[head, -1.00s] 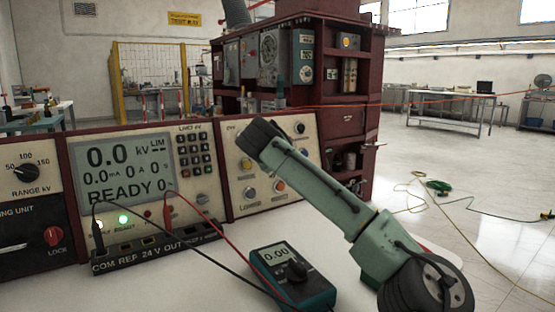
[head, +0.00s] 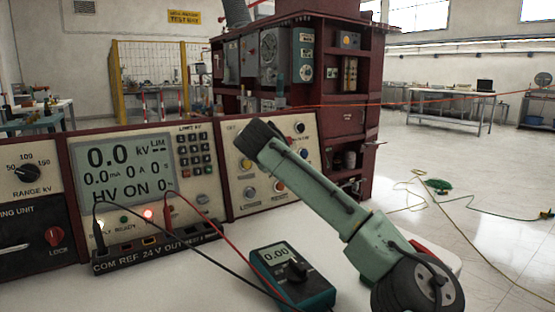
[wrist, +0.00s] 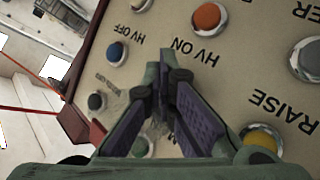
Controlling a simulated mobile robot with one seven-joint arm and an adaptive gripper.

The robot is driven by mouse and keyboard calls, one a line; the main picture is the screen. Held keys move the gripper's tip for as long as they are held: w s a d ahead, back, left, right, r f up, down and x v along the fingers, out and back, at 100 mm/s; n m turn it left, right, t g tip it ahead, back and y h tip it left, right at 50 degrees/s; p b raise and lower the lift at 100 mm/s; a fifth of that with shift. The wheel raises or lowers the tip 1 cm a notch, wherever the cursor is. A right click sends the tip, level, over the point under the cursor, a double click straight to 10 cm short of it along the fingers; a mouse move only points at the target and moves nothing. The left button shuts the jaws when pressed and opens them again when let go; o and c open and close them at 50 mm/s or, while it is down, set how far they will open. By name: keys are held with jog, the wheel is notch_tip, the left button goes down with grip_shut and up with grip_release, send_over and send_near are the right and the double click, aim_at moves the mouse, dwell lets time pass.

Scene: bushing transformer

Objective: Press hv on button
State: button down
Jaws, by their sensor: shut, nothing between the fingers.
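The cream control panel (wrist: 235,85) fills much of the wrist view, its labels upside down. The "HV ON" label (wrist: 193,48) lies just below an orange button (wrist: 209,17). My gripper (wrist: 167,76) is shut and empty over the panel, its tips below that label in the picture. I cannot tell whether the tips touch the panel. In the head view my gripper (head: 257,141) covers part of the panel. The display (head: 123,172) reads "HV ON" and 0.0 kV. A red lamp (head: 148,215) glows beneath it.
A blue button (wrist: 117,53), a grey button (wrist: 306,60) and a yellow button (wrist: 260,137) surround my gripper. A multimeter (head: 291,274) with black and red leads stands on the white desk. A dark red cabinet (head: 345,122) stands behind the panel.

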dwell(0.4)
jog(key=shift+s+d+r, duration=0.15)
jog(key=shift+s+d, duration=0.35)
jog(key=shift+s, duration=0.2)
jog(key=shift+b, duration=0.3)
jog(key=shift+s+d+r+b, duration=0.3)
jog(key=shift+s+d, duration=0.45)
jog(key=shift+s, duration=0.25)
jog(key=shift+s+d+r+b, duration=0.15)
jog(key=shift+s+d+r, duration=0.15)
jog(key=shift+s+d, duration=0.55)
jog(key=shift+s+a, duration=0.1)
jog(key=shift+a, duration=0.05)
